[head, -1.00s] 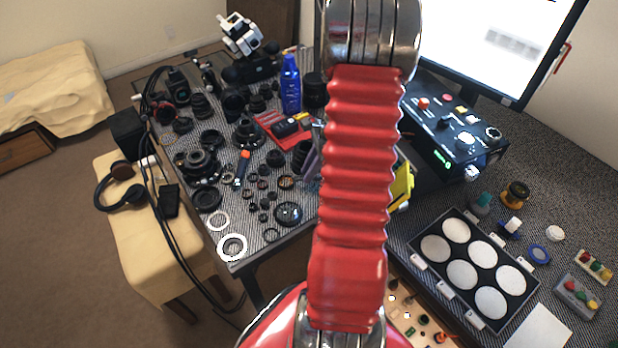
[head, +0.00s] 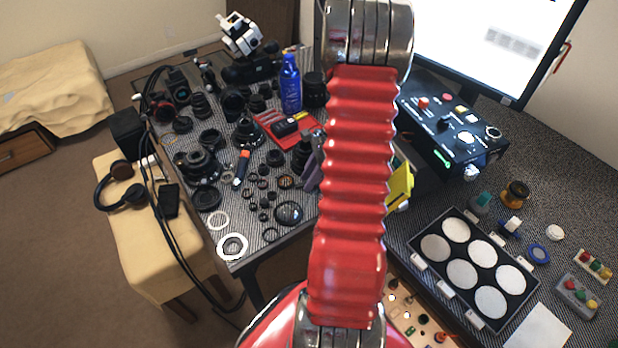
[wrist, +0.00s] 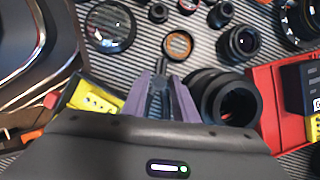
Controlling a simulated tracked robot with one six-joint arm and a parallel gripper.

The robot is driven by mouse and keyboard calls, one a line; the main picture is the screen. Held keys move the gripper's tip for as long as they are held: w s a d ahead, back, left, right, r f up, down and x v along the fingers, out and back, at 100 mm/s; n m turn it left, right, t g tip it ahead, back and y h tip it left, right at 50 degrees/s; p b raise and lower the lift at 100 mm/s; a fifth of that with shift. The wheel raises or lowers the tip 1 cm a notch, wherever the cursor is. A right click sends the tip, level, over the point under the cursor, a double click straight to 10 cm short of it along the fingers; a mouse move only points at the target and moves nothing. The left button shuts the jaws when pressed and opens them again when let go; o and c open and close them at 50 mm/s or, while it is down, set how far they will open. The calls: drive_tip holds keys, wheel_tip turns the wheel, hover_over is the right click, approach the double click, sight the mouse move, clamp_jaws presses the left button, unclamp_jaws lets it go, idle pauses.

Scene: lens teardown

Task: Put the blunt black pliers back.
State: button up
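My gripper (wrist: 165,82) shows in the wrist view as two purple-grey fingers close together, pointing at the striped mat. A narrow dark tool, apparently the black pliers (wrist: 157,92), sits between the fingers; its far end is hard to make out. In the head view my gripper (head: 314,165) shows only partly, at the left edge of my red arm, over the right side of the crowded table. The arm hides the rest of it and the tool. A red tray (wrist: 268,103) lies to the right of the fingers, with black and yellow items on it.
Black lens rings (wrist: 222,95) stand close right of the fingers. A yellow piece (wrist: 93,97) is at the left. The table (head: 238,262) is crowded with lens parts, and a blue bottle (head: 290,85) stands behind the red tray. A black control box (head: 455,125) is on the right desk.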

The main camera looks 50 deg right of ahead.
drive_tip(key=shift+r, duration=0.1)
drive_tip(key=v, duration=1.2)
idle(0.6)
drive_tip(key=w+a+r+n+h, duration=0.1)
drive_tip(key=w+a+r+n, duration=0.1)
drive_tip(key=a+r+n, duration=0.65)
drive_tip(key=w+a+r+n+h, duration=0.2)
drive_tip(key=a+r+n, duration=0.25)
drive_tip(key=a, duration=0.75)
drive_tip(key=s+a+r+n+t, duration=0.1)
drive_tip(key=s+a+r+n, duration=0.2)
drive_tip(key=a+n, duration=0.3)
drive_tip(key=s+a+r+n+t, duration=0.2)
drive_tip(key=s+a+n, duration=0.3)
drive_tip(key=a, duration=0.6)
drive_tip(key=shift+s+a+r+n+h, duration=0.2)
drive_tip(key=shift+a+r+n+h, duration=0.1)
drive_tip(key=shift+r+n, duration=0.4)
